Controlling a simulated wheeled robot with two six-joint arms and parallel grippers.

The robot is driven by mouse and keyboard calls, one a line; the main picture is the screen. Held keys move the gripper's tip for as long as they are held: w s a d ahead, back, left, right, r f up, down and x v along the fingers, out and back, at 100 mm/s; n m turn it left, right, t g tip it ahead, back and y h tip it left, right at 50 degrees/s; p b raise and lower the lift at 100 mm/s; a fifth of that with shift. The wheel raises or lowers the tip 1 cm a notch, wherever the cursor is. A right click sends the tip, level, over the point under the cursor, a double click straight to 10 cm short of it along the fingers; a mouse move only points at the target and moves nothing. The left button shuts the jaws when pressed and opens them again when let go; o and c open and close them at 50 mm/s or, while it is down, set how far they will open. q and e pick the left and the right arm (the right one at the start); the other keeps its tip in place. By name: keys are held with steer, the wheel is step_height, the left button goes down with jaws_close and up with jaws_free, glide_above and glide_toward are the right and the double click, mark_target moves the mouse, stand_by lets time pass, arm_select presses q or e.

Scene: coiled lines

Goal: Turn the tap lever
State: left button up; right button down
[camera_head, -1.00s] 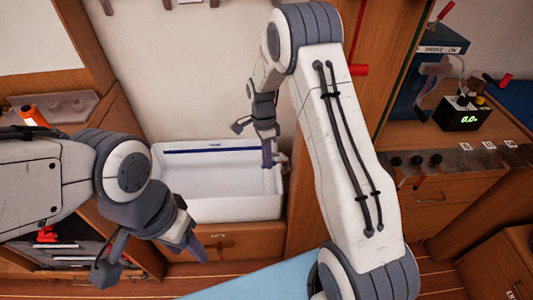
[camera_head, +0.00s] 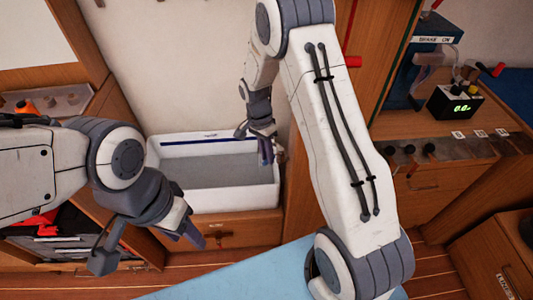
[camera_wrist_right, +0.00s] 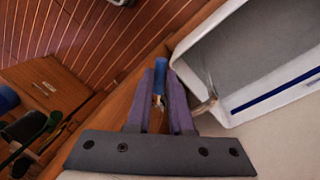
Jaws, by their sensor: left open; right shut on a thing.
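The tap lever has a blue grip (camera_wrist_right: 161,76) and stands between the fingers of my right gripper (camera_wrist_right: 162,92) in the right wrist view. My right gripper (camera_head: 256,143) is shut on it at the right end of the white basin (camera_head: 163,148); in the head view the fingers hide the lever. A small, unclear tap part (camera_wrist_right: 203,107) shows beside the right finger at the basin's edge. A flat grey surface (camera_head: 215,172), looking like water, fills the basin's inside. My left gripper (camera_head: 148,248) is open and empty, in front of the basin and to its left.
A wooden drawer front (camera_head: 235,235) lies below the basin. A light blue surface (camera_head: 240,275) is in the foreground.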

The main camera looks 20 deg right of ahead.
steer(key=c, duration=0.8)
jaws_free()
steer(key=r, duration=0.3)
steer(key=w+r, duration=0.1)
steer(key=r, duration=0.3)
steer(key=w+a+r, duration=0.1)
steer(key=r, duration=0.2)
steer(key=shift+r, duration=0.2)
